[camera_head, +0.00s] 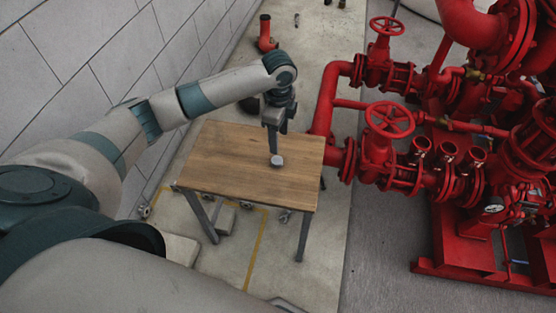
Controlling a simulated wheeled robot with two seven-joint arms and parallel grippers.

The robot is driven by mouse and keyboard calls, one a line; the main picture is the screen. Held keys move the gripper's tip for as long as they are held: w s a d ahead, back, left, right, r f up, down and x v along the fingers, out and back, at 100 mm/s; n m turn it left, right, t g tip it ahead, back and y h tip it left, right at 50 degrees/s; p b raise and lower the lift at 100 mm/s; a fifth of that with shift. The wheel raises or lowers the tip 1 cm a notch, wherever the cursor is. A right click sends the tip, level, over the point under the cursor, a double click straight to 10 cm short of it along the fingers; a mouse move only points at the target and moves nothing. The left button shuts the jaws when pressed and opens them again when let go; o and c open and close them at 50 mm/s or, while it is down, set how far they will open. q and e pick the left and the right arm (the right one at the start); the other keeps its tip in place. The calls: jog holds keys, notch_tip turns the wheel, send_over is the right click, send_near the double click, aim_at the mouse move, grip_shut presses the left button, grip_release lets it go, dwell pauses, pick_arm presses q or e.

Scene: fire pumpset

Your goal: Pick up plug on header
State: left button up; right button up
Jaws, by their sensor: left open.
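A small grey round piece (277,161), which looks like the plug, is at the wooden table's top, right of its middle. My left gripper (273,151) points down right above it, with its fingertips at or very close to the piece. Its fingers look narrow from here, and I cannot tell whether they touch the piece. The red header (447,150) with a row of short upright ports stands right of the table. My right gripper is not in view.
The wooden table (225,165) has a mostly bare top. Red pumpset pipes and a valve handwheel (390,119) stand close to its right edge. A grey block wall (75,50) runs along the left.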

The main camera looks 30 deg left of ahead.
pick_arm(q)
send_over(278, 160)
jog(key=f, duration=0.6)
jog(key=shift+s+d+f, duration=0.1)
jog(key=shift+s+d, duration=0.05)
jog(key=shift+d, duration=0.1)
jog(key=shift+a+f+p, duration=0.15)
jog(key=shift+f+p, duration=0.15)
jog(key=shift+f, duration=1)
jog(key=shift+a+f+p, duration=0.15)
jog(key=shift+f+p, duration=0.1)
jog(key=shift+f, duration=1.05)
jog(key=c, duration=1.2)
